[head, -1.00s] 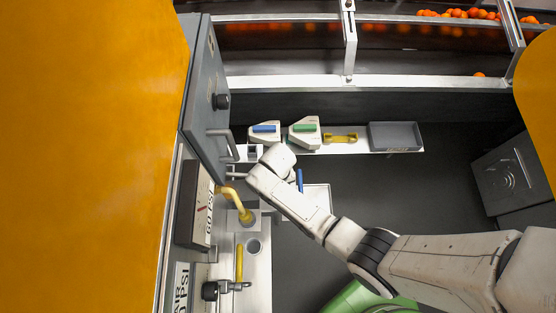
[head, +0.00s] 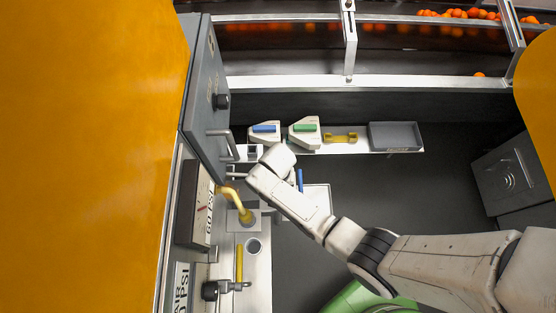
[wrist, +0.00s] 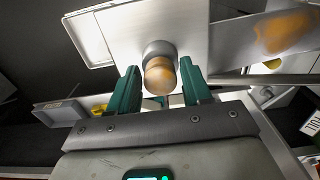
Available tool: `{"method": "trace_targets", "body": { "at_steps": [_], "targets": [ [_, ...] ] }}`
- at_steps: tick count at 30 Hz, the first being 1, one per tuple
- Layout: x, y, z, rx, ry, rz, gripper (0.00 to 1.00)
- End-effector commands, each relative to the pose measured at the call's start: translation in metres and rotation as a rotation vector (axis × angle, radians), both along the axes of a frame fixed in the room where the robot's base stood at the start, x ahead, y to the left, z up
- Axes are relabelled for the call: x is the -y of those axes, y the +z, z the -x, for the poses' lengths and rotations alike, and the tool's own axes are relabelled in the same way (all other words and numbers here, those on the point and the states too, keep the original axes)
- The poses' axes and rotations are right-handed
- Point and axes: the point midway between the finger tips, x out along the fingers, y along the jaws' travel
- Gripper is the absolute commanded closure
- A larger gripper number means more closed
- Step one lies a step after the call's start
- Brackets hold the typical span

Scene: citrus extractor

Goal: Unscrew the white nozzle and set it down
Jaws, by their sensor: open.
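I cannot clearly make out a white nozzle in either view. In the wrist view a short round piece with a tan end (wrist: 160,78) sits in a grey collar (wrist: 159,50); I cannot tell whether it is the nozzle. My gripper (wrist: 159,66) is open, its two green fingers on either side of this piece with gaps showing. In the head view my arm's last link largely hides the fingers, beside the grey cabinet door. A bent yellow pipe (head: 238,205) rises from a plate just below my wrist.
The grey cabinet door (head: 205,100) with its handle stands close left of my wrist. A shelf behind holds a blue-handled tool (head: 265,130), a green-handled tool (head: 304,130), a yellow bracket (head: 341,137) and a grey tray (head: 395,136).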

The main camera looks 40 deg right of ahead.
Motion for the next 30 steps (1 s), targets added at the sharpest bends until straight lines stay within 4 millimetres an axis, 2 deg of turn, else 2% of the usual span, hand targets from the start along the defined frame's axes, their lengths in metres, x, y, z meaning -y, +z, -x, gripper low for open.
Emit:
{"method": "trace_targets", "body": {
  "at_steps": [5, 14, 22, 30],
  "targets": [
    [0.0000, 0.0000, 0.0000, 0.000, -0.001, 0.000, 0.53],
    [0.0001, 0.0000, 0.0001, 0.000, 0.000, 0.000, 0.81],
    [0.0004, 0.0001, 0.0002, 0.000, 0.137, 0.000, 0.82],
    [0.0005, 0.0001, 0.0002, -0.001, 0.152, 0.001, 0.82]
  ]
}}
